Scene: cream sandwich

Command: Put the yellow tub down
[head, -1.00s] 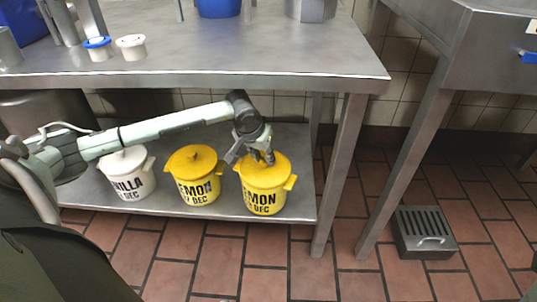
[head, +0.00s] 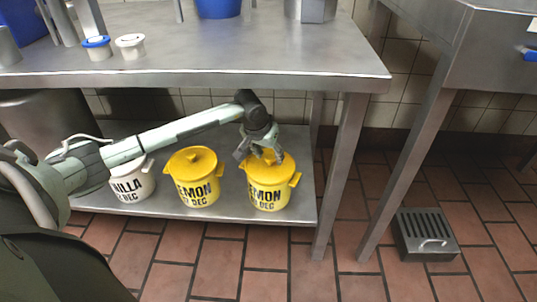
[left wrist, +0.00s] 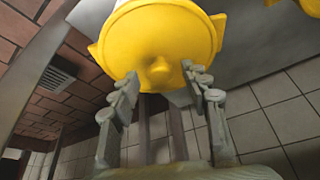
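Two yellow tubs labelled LEMON stand on the lower metal shelf (head: 232,206) in the head view. The right yellow tub (head: 267,187) is near the shelf's right end, upright, with its lid on. The other yellow tub (head: 197,180) is just left of it. My left gripper (head: 268,160) is over the right tub's lid. In the left wrist view, the yellow tub (left wrist: 160,32) fills the top middle, its lid knob between the fingertips (left wrist: 161,76). The fingers are apart, with gaps beside the knob. My right gripper is out of view.
A white VANILLA tub (head: 132,186) is left on the same shelf, partly behind my arm. The metal tabletop (head: 250,55) hangs above the shelf. A table leg (head: 338,170) stands right of the tubs. A floor drain box (head: 427,236) sits farther right.

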